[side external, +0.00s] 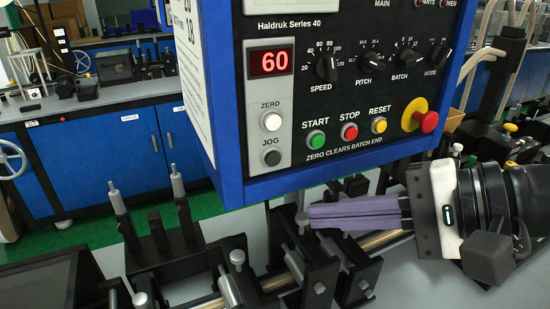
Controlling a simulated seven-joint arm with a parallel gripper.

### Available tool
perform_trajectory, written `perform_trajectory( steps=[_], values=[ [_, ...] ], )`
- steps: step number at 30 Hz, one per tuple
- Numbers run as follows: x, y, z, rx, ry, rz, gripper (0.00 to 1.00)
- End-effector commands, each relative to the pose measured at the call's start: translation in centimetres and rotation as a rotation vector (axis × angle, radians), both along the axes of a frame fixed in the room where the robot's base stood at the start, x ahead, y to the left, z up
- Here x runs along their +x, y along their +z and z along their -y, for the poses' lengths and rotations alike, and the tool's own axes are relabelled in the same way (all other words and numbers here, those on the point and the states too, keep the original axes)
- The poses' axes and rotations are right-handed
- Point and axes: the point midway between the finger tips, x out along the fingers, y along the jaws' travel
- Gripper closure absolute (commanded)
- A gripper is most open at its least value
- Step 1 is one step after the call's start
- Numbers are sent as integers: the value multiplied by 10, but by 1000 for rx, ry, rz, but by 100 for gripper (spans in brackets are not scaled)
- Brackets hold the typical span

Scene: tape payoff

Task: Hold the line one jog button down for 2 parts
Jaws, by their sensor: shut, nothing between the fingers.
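The dark grey round JOG button (271,158) sits at the lower left of the blue-framed control panel (350,85), under the white ZERO button (271,121). The red display (269,62) above them reads 60. My gripper (312,215) comes in from the right with its purple fingers shut and empty. It is below the panel's lower edge, to the right of and lower than the JOG button, and apart from it in the picture. Its depth relative to the panel is hard to tell.
START (315,139), STOP (349,133) and RESET (378,125) buttons and a red emergency knob (428,121) line the panel's lower part. Black fixtures with metal rollers (230,290) stand below the panel, close under my gripper. Blue cabinets (100,150) are behind at left.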

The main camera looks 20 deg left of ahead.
Motion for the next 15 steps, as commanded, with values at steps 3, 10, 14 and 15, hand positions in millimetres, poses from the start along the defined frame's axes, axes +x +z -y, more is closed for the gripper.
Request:
perform_trajectory(
  steps=[3,10,14,15],
  values=[
    [0,0,0,0,-1,0,100],
    [4,-1,-3,0,-1,-1,100],
    [13,0,-12,0,-1,0,100],
    [17,-1,-15,-1,-1,0,100]
  ],
)
